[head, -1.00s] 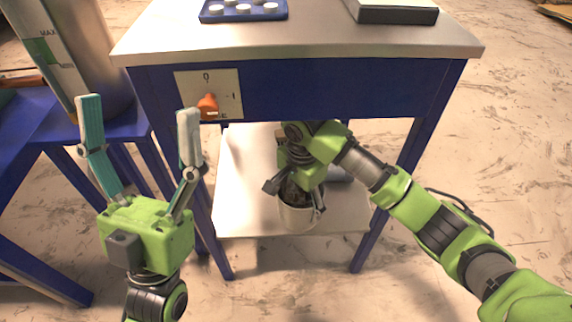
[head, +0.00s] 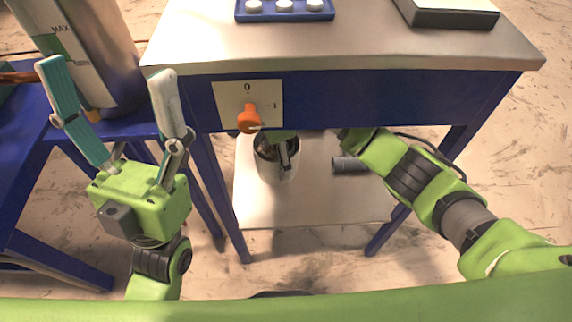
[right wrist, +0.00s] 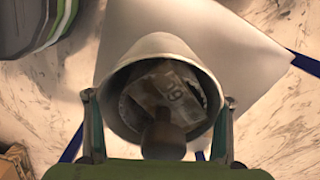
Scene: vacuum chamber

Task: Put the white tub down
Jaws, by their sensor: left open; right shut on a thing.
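The white tub (head: 270,172) is under the table top, over the lower white shelf (head: 310,208). I cannot tell whether its base touches the shelf. In the right wrist view the tub (right wrist: 165,45) is open toward the camera, with crumpled grey pieces and a dark rounded object inside. My right gripper (right wrist: 160,100) has one finger on each side of the tub and is shut on it. In the head view that gripper is mostly hidden behind the blue table front; one finger shows against the tub. My left gripper (head: 108,95) is open and empty, left of the table.
The blue table front (head: 350,100) with an orange knob (head: 249,119) overhangs the shelf. A large metal vessel (head: 85,50) stands at the left. The shelf's front part is bare.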

